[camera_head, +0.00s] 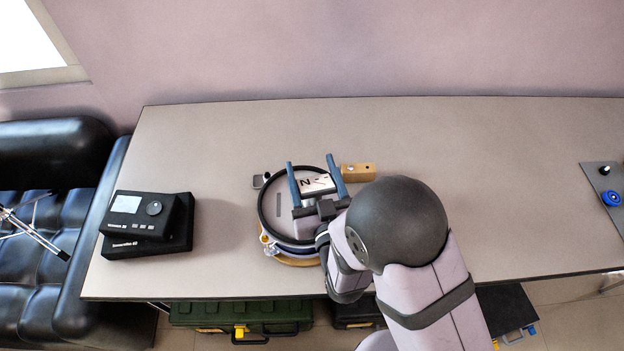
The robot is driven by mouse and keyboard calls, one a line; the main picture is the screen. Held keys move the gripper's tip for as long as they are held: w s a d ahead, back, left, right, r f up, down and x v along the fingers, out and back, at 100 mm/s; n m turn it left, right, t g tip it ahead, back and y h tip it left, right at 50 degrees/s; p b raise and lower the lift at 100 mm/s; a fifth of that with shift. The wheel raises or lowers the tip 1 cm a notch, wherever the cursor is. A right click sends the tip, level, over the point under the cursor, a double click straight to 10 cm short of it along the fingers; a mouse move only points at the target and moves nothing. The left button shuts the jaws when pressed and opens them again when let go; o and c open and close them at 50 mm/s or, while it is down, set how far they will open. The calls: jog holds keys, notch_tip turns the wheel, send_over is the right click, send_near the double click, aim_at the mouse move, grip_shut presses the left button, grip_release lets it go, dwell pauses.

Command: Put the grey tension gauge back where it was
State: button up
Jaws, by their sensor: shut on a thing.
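My gripper (311,165) is over the round drum pad, with its two blue-grey fingers pointing to the back of the table. It is shut on the tension gauge (315,184), a small block whose pale face with dark marks shows between the fingers. The drum pad (270,208) has a black rim, a grey head and a gold-coloured lower edge. My gripper and arm hide part of its right side. I cannot tell whether the gauge touches the drum head or is above it.
A black device (142,214) sits on a black box (150,247) at the left. The table (480,170) is clear at back and right, before a grey panel (598,182).

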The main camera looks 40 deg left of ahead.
aim_at(312, 182)
jog(key=shift+f, duration=1.95)
jog(key=shift+f, duration=0.2)
jog(key=o, duration=1.6)
jog(key=shift+o, duration=0.2)
jog(key=shift+p, duration=0.35)
jog(key=b+v, duration=0.1)
jog(key=v, duration=0.2)
jog(key=shift+s+d+f+b, duration=0.15)
jog(key=shift+s+d+b, duration=0.1)
jog(key=shift+b, duration=0.1)
jog(key=shift+s+d, duration=0.35)
jog(key=shift+d, duration=0.25)
jog(key=c, duration=0.5)
